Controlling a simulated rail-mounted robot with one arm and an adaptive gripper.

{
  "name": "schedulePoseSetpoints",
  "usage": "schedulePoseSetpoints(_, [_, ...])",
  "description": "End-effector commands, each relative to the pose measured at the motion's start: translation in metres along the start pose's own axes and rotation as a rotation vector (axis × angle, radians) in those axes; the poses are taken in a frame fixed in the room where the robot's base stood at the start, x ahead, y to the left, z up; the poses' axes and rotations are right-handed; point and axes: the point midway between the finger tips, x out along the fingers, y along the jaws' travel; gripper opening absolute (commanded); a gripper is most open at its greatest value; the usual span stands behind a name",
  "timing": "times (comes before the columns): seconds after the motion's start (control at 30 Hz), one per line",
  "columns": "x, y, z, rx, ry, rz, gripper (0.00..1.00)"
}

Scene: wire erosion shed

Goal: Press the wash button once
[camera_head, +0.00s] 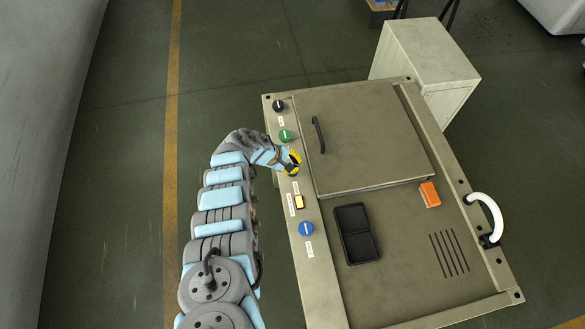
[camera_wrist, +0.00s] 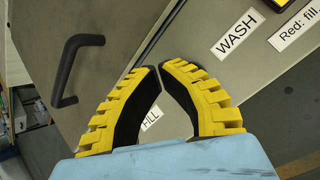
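The control strip (camera_head: 315,270) runs down the left side of the machine top. My gripper (camera_head: 293,162), with yellow fingers, is over it, below a green button (camera_head: 285,135). In the wrist view my gripper (camera_wrist: 157,67) has its two fingertips almost together, with nothing visible between them. The WASH label (camera_wrist: 237,33) is to the right of the fingers. Another label (camera_wrist: 151,118), partly covered, shows between the fingers. I cannot tell whether the fingertips touch anything.
A black button (camera_head: 278,105) is at the strip's top. A yellow square (camera_head: 299,202) and a blue button (camera_head: 306,229) are below my gripper. A lid with a dark handle (camera_head: 318,135) is right of it. A black tray (camera_head: 357,233) and an orange block (camera_head: 430,194) lie farther right.

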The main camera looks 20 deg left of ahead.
Motion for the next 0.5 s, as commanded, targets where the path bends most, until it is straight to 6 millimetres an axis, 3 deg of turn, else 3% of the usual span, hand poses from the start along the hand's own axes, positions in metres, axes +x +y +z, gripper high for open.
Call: schedulePoseSetpoints(0.5, [-0.0063,0.0029,0.0039,0.000,0.000,-0.001,0.00])
